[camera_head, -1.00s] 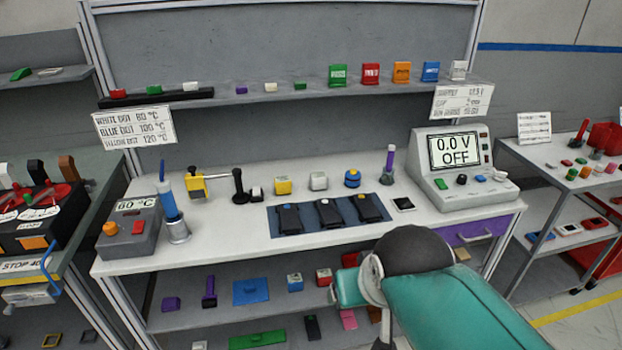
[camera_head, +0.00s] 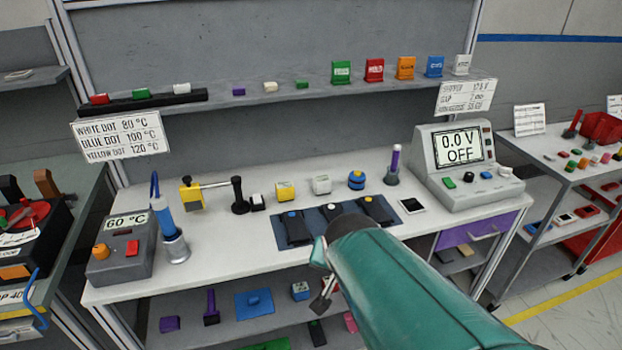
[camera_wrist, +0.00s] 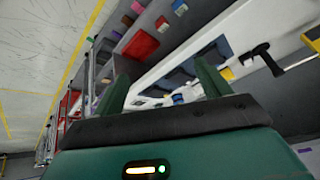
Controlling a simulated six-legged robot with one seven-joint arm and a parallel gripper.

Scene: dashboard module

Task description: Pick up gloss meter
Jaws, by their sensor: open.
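No label readable here names the gloss meter, so I cannot tell which item it is. Small devices on the bench include a yellow box (camera_head: 285,191), a white box (camera_head: 321,184), a blue and yellow round device (camera_head: 356,180) and a black square item (camera_head: 411,205). My gripper (camera_head: 322,298) is in front of the bench's front edge, partly hidden by my teal arm. In the wrist view my gripper (camera_wrist: 160,88) shows two green fingers spread apart, with nothing between them; the bench appears tilted beyond.
The bench (camera_head: 240,262) carries a 60 °C station (camera_head: 128,245), a blue mat (camera_head: 333,228) with three black devices, and a 0.0 V supply (camera_head: 465,165). A lower shelf (camera_head: 195,338) holds several small items. A cart (camera_head: 540,180) stands right.

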